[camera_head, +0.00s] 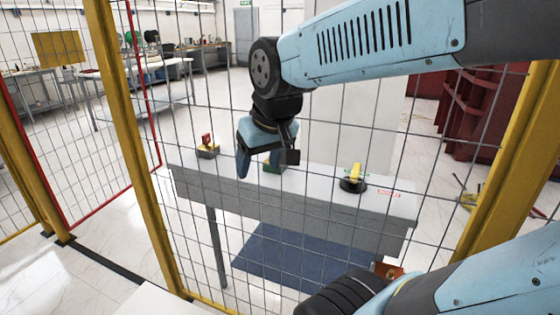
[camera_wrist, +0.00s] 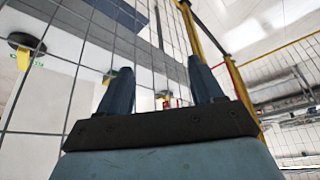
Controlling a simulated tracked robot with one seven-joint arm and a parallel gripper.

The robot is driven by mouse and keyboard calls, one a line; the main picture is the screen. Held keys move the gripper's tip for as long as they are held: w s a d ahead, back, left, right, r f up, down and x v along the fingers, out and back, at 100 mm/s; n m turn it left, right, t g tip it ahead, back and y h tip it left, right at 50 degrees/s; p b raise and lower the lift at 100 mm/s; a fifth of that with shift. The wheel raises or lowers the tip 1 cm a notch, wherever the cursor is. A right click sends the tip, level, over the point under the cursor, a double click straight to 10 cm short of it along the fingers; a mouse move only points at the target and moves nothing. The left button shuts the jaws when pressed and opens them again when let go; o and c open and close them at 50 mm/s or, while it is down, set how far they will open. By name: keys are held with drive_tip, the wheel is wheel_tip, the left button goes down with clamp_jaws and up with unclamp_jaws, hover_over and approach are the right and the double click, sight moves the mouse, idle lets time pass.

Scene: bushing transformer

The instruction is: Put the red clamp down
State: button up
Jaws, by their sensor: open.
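The red clamp (camera_head: 206,140) sits on a small dark and yellow base at the left end of the grey-topped table. In the wrist view a small red and yellow thing (camera_wrist: 165,98), likely the same clamp, shows between the fingers, partly hidden by my gripper. My gripper (camera_head: 258,165) is open and empty. In the head view it hangs in front of the table, right of the red clamp and apart from it. In the wrist view its two dark blue fingers (camera_wrist: 161,75) stand wide apart.
A green block (camera_head: 273,166) is partly behind my gripper. A yellow-handled clamp on a round black base (camera_head: 353,180) stands at the table's right. Wire mesh with yellow posts (camera_head: 128,130) stands between me and the table (camera_head: 310,190); red label at right.

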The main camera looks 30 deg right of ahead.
drive_tip(key=shift+m+t+h, duration=0.3)
drive_tip(key=shift+m, duration=0.2)
drive_tip(key=shift+s+d+r, duration=0.3)
drive_tip(key=shift+s+d, duration=0.3)
drive_tip(key=shift+s, duration=0.35)
drive_tip(key=shift+s+d+r, duration=0.25)
drive_tip(key=shift+s+d, duration=0.35)
drive_tip(key=shift+s, duration=0.35)
